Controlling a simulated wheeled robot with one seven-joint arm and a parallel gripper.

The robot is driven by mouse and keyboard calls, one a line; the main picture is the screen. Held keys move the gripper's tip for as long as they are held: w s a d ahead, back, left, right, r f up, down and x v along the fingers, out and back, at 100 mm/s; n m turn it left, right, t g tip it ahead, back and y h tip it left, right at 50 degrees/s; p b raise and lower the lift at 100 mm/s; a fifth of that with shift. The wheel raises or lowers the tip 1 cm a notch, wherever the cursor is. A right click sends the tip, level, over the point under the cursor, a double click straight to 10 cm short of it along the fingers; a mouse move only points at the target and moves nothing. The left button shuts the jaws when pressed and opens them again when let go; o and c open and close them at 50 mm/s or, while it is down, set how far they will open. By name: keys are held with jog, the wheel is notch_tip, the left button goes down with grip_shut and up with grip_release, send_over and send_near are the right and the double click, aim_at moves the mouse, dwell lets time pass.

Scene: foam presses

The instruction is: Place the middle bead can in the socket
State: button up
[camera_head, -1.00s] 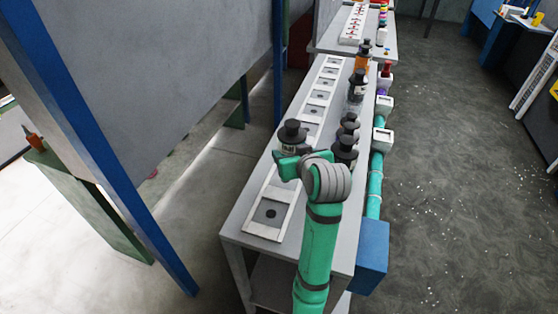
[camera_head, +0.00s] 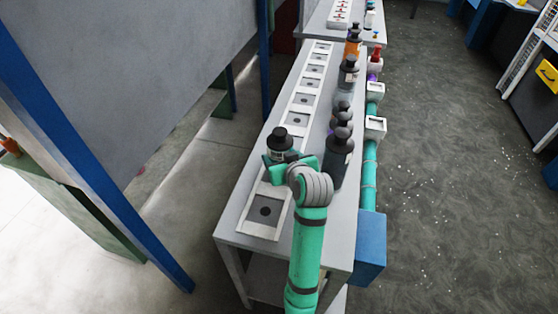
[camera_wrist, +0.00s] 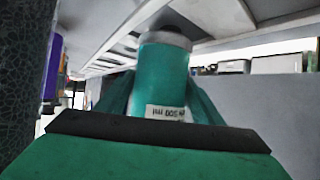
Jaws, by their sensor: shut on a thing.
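A bead can with a black cap (camera_head: 280,139) is in my gripper (camera_head: 291,166), over the near part of the pale socket rail (camera_head: 252,231). In the wrist view the held can (camera_wrist: 162,75) looks teal, with a white label and a grey end toward the rail (camera_wrist: 215,17); that picture appears upside down. My gripper is shut on it. I cannot tell whether the can touches the rail or which socket lies under it. The nearest socket (camera_head: 265,211) is empty, with a dark round spot in its middle.
Several bottles stand along the bench's right side, among them a large dark one (camera_head: 338,163) close to my gripper and an orange one (camera_head: 352,49) farther back. A teal pipe (camera_head: 369,160) and a blue box (camera_head: 371,245) flank the bench. A blue post (camera_head: 80,140) stands left.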

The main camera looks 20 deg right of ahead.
jog(key=shift+w+a+f, duration=0.1)
jog(key=shift+a+f, duration=0.2)
jog(key=shift+f, duration=0.5)
jog(key=o, duration=1.3)
jog(key=shift+w+f, duration=0.1)
jog(key=shift+f, duration=0.05)
jog(key=shift+d, duration=0.1)
jog(key=shift+w, duration=0.1)
jog(key=shift+s+a+r, duration=0.25)
jog(key=shift+s+r, duration=0.05)
jog(key=v, duration=1.1)
jog(key=shift+s+d, duration=0.25)
jog(key=shift+s, duration=0.1)
jog(key=shift+w, duration=0.15)
